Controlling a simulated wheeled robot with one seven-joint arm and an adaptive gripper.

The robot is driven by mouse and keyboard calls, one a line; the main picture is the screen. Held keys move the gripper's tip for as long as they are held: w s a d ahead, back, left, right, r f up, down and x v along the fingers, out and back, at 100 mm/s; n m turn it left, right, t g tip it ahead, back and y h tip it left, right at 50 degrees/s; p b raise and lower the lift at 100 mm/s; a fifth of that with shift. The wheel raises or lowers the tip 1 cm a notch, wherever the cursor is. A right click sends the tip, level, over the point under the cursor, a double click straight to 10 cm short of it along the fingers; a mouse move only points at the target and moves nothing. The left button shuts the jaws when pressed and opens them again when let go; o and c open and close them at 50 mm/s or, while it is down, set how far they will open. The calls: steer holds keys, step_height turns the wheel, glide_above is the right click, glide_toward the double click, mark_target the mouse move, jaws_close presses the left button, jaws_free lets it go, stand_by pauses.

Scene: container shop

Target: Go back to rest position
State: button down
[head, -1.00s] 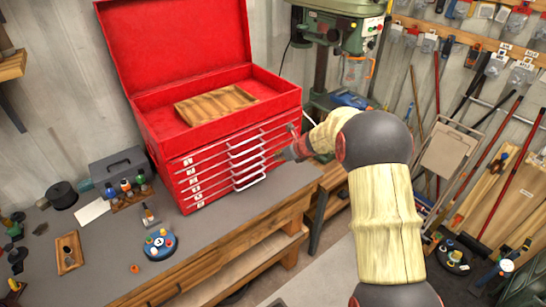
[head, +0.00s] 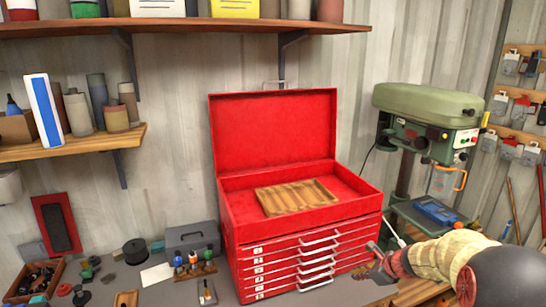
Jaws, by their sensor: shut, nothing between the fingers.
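My gripper (head: 380,264) is at the right of the red tool chest (head: 228,240), close to the right ends of its drawer handles. It is small and partly turned away in the head view, with nothing seen in its fingers. My arm runs from it to the lower right corner. The chest's lid (head: 272,130) is up and its drawers look closed. A wooden slotted tray (head: 296,197) lies in the open top.
A green drill press (head: 425,105) stands right of the chest. Shelves (head: 180,27) with containers hang on the wall at upper left. Small parts, a grey box (head: 192,236) and a wooden bottle rack (head: 195,271) crowd the bench left of the chest.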

steer(key=s+a+r+n+h+b, duration=0.1)
steer(key=s+a+n+b, duration=0.3)
steer(key=s+n, duration=0.4)
steer(key=s+a+r+n+g+h+b, duration=0.1)
steer(key=s+n, duration=0.8)
steer(key=s, duration=0.9)
steer(key=s+a+r+n+h+b, duration=0.1)
steer(key=s+a+r+n+b, duration=0.2)
steer(key=s+a+n+b, duration=0.3)
steer(key=s+n+b, duration=0.1)
steer(key=s+n, duration=0.2)
steer(key=s, duration=0.4)
steer(key=shift+a+r+g+h, duration=0.15)
steer(key=shift+a+g+h, duration=0.15)
steer(key=shift+s, duration=0.1)
